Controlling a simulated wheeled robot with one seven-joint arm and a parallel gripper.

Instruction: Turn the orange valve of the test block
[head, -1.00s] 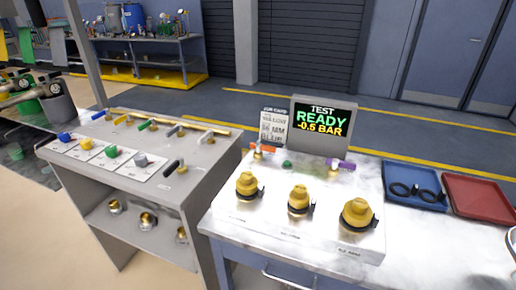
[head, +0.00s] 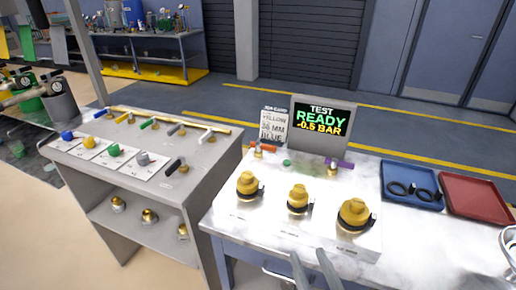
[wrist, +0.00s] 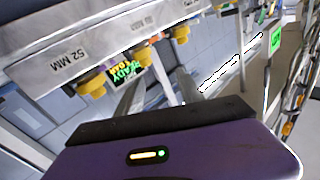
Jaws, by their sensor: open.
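The test block (head: 322,232) is a pale panel on the bench with three brass fittings, the left one (head: 246,186), the middle one (head: 298,199) and the right one (head: 354,214). The orange valve (head: 262,149) is a small bar handle at its back left, lying roughly crosswise. A purple valve handle (head: 339,164) is at its back right. My gripper (head: 310,256) is open and empty at the bottom of the head view, in front of the block and apart from the orange valve.
A screen (head: 322,124) behind the block reads "TEST READY -0.5 BAR", with a card (head: 272,126) beside it. A blue tray (head: 412,202) with black rings and a red tray (head: 478,197) lie right. A grey stand (head: 205,168) with several coloured valves is left.

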